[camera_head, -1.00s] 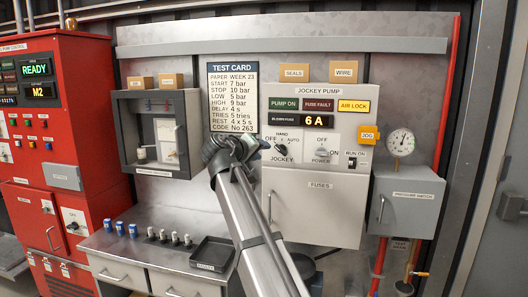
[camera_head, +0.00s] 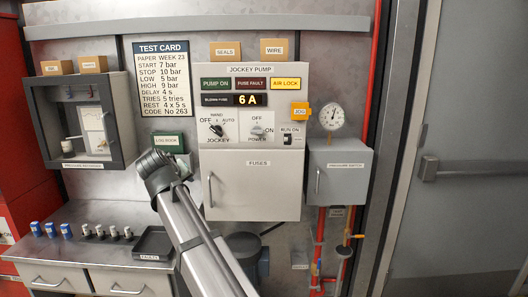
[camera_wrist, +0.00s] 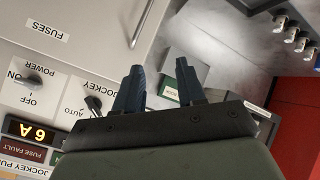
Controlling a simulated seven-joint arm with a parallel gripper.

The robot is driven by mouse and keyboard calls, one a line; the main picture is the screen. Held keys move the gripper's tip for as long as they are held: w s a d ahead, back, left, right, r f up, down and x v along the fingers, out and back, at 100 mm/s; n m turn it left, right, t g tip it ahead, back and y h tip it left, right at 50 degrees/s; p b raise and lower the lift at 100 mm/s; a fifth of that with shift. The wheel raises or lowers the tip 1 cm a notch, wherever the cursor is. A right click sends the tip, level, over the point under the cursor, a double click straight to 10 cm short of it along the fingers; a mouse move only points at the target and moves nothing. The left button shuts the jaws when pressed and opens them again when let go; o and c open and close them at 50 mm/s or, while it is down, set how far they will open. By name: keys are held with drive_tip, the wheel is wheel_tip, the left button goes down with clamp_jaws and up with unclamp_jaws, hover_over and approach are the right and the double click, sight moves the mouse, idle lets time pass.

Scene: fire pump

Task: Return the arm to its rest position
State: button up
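My gripper (camera_head: 172,168) is at the end of my arm, left of the jockey pump panel (camera_head: 251,140) and in front of the back wall, below the test card (camera_head: 163,78). In the wrist view my gripper (camera_wrist: 158,88) shows two dark blue fingers spread apart with nothing between them. In the head view its fingers are hard to make out. The green log book (camera_head: 168,141) shows just behind it, and a green label also shows between and beyond the fingers in the wrist view (camera_wrist: 171,93).
A fuses door (camera_head: 256,185) with a handle is right of my gripper. The pressure switch box (camera_head: 337,170), gauge (camera_head: 332,117) and red pipes stand further right. A glass-fronted recorder cabinet (camera_head: 83,118) is left. Below, a counter holds several fuses (camera_head: 88,231) and a black tray (camera_head: 152,243).

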drive_tip(key=s+d+f+g, duration=0.2)
drive_tip(key=f, duration=0.7)
drive_tip(key=s+d+f+g, duration=0.1)
drive_tip(key=s+d+f, duration=0.1)
drive_tip(key=f, duration=0.7)
drive_tip(key=s+d+f+g, duration=0.2)
drive_tip(key=f, duration=0.8)
drive_tip(key=s+d+f+m+g, duration=0.15)
drive_tip(key=s+d+f, duration=0.3)
drive_tip(key=f, duration=0.55)
drive_tip(key=s+d+f+g, duration=0.35)
drive_tip(key=d+f, duration=0.25)
drive_tip(key=f, duration=0.4)
drive_tip(key=s+d+f+m+g, duration=0.2)
drive_tip(key=s+d+f, duration=0.6)
drive_tip(key=s, duration=0.3)
drive_tip(key=s+d+f+m+g, duration=0.2)
drive_tip(key=s+d+f+g, duration=0.1)
drive_tip(key=s+d+f, duration=0.6)
drive_tip(key=s+d+f+m+g, duration=0.2)
drive_tip(key=s+d+f, duration=0.6)
drive_tip(key=s, duration=0.7)
drive_tip(key=shift+d+f, duration=0.15)
drive_tip(key=shift+d, duration=0.35)
drive_tip(key=shift+c, duration=0.3)
